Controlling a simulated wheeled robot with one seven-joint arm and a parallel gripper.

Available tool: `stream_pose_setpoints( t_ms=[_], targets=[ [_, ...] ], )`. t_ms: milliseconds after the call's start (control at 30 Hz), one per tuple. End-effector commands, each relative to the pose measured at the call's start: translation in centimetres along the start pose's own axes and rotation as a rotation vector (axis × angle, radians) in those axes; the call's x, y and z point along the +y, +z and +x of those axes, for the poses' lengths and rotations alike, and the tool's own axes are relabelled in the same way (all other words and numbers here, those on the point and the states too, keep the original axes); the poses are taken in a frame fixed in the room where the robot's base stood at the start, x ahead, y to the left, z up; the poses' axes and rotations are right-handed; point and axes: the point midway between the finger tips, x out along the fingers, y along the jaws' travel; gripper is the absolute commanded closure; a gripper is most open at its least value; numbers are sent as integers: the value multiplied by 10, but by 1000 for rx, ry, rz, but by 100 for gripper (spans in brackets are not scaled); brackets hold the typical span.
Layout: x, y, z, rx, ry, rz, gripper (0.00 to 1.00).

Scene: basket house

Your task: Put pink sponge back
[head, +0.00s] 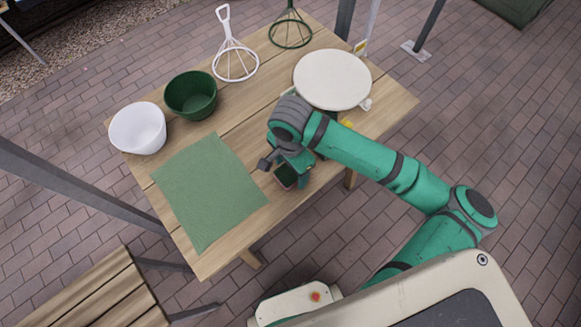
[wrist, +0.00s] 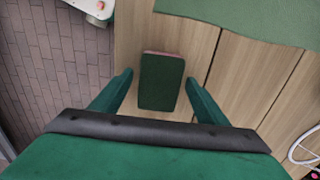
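A rectangular sponge (wrist: 162,82) with a dark green top and a thin pink edge lies on the wooden table. In the head view the sponge (head: 286,177) is near the table's front edge, right of the green mat, partly hidden by my gripper. My gripper (wrist: 158,79) is open and empty, pointing down over the sponge. In the wrist view its fingers appear on either side of the sponge, with gaps between. I cannot tell how high the fingertips are above the table.
A green mat (head: 208,190), white bowl (head: 138,128) and green bowl (head: 191,95) are at left. A white wire stand (head: 236,60) and green wire stand (head: 290,30) are behind. A round cream board (head: 332,79) is at back right, with small items partly hidden by my arm.

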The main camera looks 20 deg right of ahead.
Motion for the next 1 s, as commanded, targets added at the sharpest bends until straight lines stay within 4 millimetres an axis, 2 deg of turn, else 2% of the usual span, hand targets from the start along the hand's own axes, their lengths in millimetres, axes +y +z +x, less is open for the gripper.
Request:
stream_pose_setpoints(
  t_ms=[267, 367, 733, 1000],
  targets=[
    [0, 0, -7, 1, -1, -1, 32],
    [-1, 0, -20, 0, -3, -1, 32],
    [-1, 0, -92, 3, -1, -2, 32],
    [0, 0, -120, 1, -1, -1, 32]
  ],
)
